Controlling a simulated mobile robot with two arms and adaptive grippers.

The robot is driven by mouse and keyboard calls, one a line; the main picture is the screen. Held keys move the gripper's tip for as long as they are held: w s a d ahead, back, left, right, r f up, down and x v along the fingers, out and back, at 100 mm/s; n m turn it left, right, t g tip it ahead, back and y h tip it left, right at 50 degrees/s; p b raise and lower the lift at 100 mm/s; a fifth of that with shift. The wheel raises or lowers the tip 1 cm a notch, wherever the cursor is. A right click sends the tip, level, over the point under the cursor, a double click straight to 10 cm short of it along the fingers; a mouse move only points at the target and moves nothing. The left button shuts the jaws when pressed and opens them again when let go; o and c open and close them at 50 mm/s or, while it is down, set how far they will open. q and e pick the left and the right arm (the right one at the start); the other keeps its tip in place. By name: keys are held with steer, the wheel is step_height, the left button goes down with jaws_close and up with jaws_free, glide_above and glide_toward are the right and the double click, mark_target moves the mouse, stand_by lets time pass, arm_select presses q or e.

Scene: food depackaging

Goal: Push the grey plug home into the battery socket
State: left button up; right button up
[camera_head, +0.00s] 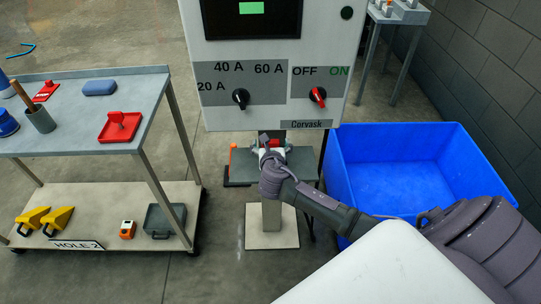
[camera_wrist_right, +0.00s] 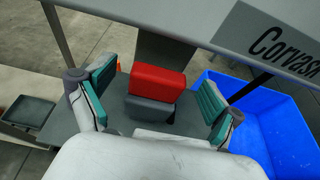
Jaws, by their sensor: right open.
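My right gripper (camera_head: 272,148) is below the control panel, over a small grey shelf (camera_head: 305,165). In the right wrist view my right gripper (camera_wrist_right: 157,78) is open, with a teal-padded finger on each side. Between the fingers is a red block (camera_wrist_right: 158,80) with a grey block (camera_wrist_right: 150,108) directly against it, on its near side. I cannot tell which is the plug and which the socket, or whether there is a gap. Both fingers stand apart from the blocks. In the head view my gripper mostly hides them. My left gripper is not in view.
The control panel (camera_head: 270,105) with two knobs hangs just above my gripper. A blue bin (camera_head: 385,180) stands at the right. A grey cart (camera_head: 80,145) with tools stands at the left. An orange item (camera_head: 233,152) lies left of my gripper.

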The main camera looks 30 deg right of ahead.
steer(key=shift+x, duration=0.95)
steer(key=c, duration=1.7)
jaws_close()
steer(key=shift+r, duration=0.15)
